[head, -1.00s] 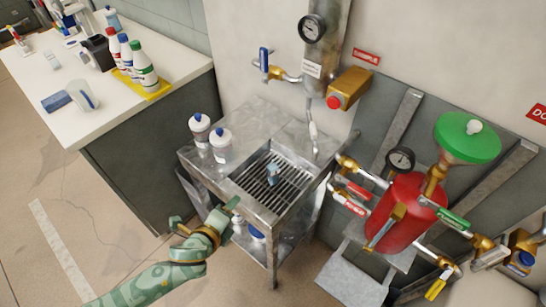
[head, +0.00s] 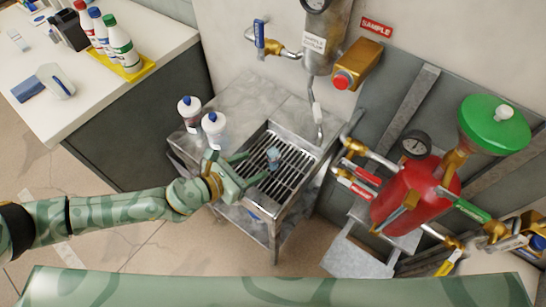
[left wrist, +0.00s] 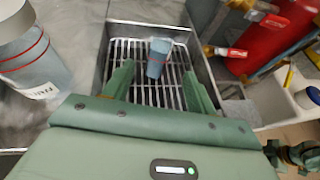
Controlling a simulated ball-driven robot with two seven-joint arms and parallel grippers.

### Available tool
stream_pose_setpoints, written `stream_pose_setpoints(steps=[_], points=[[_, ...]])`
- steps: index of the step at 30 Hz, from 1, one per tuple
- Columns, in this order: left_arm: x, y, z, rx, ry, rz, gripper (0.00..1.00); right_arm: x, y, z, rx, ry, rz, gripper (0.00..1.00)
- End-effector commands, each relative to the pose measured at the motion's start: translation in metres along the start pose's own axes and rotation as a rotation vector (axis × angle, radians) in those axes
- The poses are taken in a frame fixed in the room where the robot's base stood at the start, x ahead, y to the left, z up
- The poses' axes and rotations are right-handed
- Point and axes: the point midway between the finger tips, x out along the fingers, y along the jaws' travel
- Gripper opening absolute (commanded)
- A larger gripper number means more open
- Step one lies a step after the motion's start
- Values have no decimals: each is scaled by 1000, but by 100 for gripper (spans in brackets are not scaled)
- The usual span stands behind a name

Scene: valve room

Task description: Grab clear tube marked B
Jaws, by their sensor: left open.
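A small clear bluish tube (head: 274,156) stands on the slatted grate of the steel sink (head: 250,200). In the left wrist view the tube (left wrist: 158,58) shows a red line round it and leans slightly; no letter B can be read. My left gripper (head: 254,168) is over the sink's left side, open and empty. In the left wrist view its fingers (left wrist: 158,88) point toward the tube, one on each side of its line, with the tube beyond the tips.
A sample spout (head: 318,118) hangs behind the grate. A red tank with valves (head: 410,200) is to the right.

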Motion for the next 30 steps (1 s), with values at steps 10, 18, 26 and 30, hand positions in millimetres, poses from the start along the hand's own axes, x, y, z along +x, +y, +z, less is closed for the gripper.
stream_pose_setpoints(steps=[10, 18, 26, 30], points=[[58, 0, -1, -4, 0, 1, 57, 15, -6, 4, 2, -8, -8, 36], [97, 0, -7, -5, 0, 0, 57, 33, -7, 9, 2, -18, -11, 36], [111, 1, -5, -6, 1, 2, 57, 36, -6, 9, 1, -19, -10, 36], [110, 1, -4, -6, 1, 2, 48, 36, -5, 9, 1, -19, -8, 36]])
